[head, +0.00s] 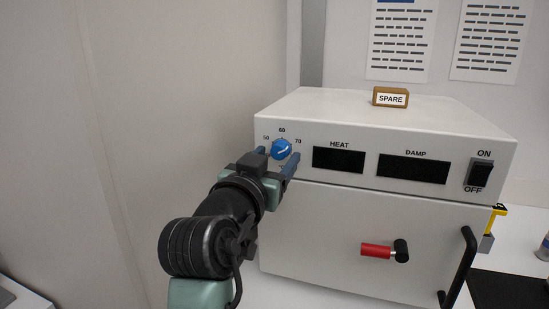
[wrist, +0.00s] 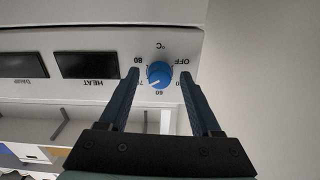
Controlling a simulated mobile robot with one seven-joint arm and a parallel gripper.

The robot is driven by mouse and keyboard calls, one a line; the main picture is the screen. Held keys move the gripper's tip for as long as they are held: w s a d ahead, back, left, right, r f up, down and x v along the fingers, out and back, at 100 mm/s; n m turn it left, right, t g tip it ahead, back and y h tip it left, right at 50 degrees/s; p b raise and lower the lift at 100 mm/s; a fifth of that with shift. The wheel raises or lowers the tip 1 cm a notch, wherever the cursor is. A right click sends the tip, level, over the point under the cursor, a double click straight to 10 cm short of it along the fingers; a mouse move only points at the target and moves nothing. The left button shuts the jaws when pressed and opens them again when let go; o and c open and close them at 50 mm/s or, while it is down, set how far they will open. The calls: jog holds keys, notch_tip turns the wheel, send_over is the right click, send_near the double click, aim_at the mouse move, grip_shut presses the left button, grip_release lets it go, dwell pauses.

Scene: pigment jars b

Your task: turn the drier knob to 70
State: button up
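The blue drier knob (head: 281,149) is on the upper left of the white drier's front panel, with 60 above it and 70 at its upper right in the head view. The knob (wrist: 159,75) appears upside down in the wrist view. Its white mark points between 60 and 70 there; the exact value is hard to read. My gripper (head: 278,154) is at the knob. In the wrist view my gripper (wrist: 160,77) is open, with one finger on each side of the knob and visible gaps between. The fingers partly cover the 50 and 70 labels.
The dark HEAT display (head: 338,159) and DAMP display (head: 412,169) are right of the knob, then the ON/OFF switch (head: 480,173). A SPARE block (head: 390,97) stands on top.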

jog(key=shift+s, duration=0.1)
jog(key=b+v, duration=0.1)
jog(key=v, duration=1.1)
jog(key=shift+s+b, duration=0.35)
jog(key=shift+s, duration=0.05)
jog(key=shift+a+r, duration=0.1)
jog(key=shift+a, duration=0.05)
jog(key=s+d+r+n+t+y+p, duration=0.1)
jog(key=s+d+r+t+y+p, duration=0.1)
jog(key=r, duration=1)
jog(key=s+d+r+n+t+y+p, duration=0.1)
jog(key=s+r+t+p, duration=0.4)
jog(key=r, duration=0.7)
jog(key=shift+d+n+t+y+p, duration=0.4)
jog(key=shift+n+t+p, duration=0.15)
jog(key=shift+p, duration=0.3)
jog(key=shift+n+t+y, duration=0.65)
jog(key=shift+t+y, duration=0.25)
jog(key=shift+t, duration=0.05)
jog(key=s+r, duration=0.2)
jog(key=r, duration=0.1)
jog(key=s+r+p, duration=0.1)
jog(key=s+r, duration=0.1)
jog(key=shift+s+d, duration=0.1)
jog(key=shift+d, duration=0.15)
jog(key=shift+c, duration=1.4)
jog(key=shift+s+d, duration=0.1)
